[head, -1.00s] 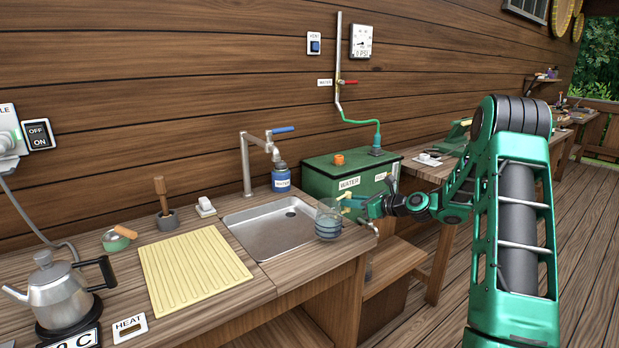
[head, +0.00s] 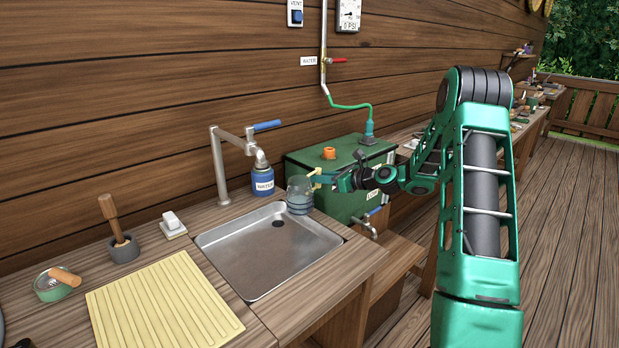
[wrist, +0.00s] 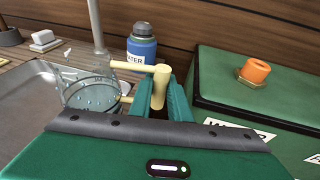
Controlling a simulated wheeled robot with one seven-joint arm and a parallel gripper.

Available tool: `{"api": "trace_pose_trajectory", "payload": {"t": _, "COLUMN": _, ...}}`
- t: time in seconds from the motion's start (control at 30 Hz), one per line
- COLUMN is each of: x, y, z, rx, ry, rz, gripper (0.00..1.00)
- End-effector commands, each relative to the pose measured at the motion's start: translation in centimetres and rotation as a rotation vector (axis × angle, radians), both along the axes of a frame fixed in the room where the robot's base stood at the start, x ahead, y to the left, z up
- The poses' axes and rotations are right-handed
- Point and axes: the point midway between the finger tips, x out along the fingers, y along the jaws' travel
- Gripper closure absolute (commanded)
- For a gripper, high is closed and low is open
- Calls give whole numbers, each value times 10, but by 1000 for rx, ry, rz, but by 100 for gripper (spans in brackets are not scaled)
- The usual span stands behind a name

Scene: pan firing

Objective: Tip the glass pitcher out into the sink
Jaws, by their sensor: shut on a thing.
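The glass pitcher (head: 299,197) is clear, with bluish bands and a pale yellow handle. It also shows in the wrist view (wrist: 88,92), with droplets or bubbles on its glass. My gripper (head: 322,178) is shut on the handle (wrist: 158,88), coming from the right. The pitcher looks about upright, over or beside the far right corner of the metal sink (head: 250,262); the exact height above the rim is hard to tell. The sink basin is empty, with a dark drain. How much liquid the pitcher holds is unclear.
A blue WATER bottle (head: 262,180) stands behind the pitcher, close to the faucet (head: 220,165). A green water tank (head: 340,155) stands behind my gripper. A ribbed yellow board (head: 165,305), mortar (head: 124,248) and soap (head: 173,224) lie left of the sink.

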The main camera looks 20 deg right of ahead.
Motion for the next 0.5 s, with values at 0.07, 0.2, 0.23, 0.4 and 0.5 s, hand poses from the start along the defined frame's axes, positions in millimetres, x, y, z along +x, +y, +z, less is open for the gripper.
{"api": "trace_pose_trajectory", "payload": {"t": 0.07, "x": 1, "y": 4, "z": 1, "rx": 1, "ry": -2, "rz": 5, "gripper": 100}}
{"api": "trace_pose_trajectory", "payload": {"t": 0.2, "x": 2, "y": 9, "z": 1, "rx": 1, "ry": -2, "rz": 10, "gripper": 100}}
{"api": "trace_pose_trajectory", "payload": {"t": 0.23, "x": 2, "y": 10, "z": 1, "rx": 1, "ry": -2, "rz": 10, "gripper": 100}}
{"api": "trace_pose_trajectory", "payload": {"t": 0.4, "x": 2, "y": 13, "z": 1, "rx": 0, "ry": -3, "rz": 14, "gripper": 100}}
{"api": "trace_pose_trajectory", "payload": {"t": 0.5, "x": 2, "y": 15, "z": 2, "rx": -14, "ry": -10, "rz": 15, "gripper": 100}}
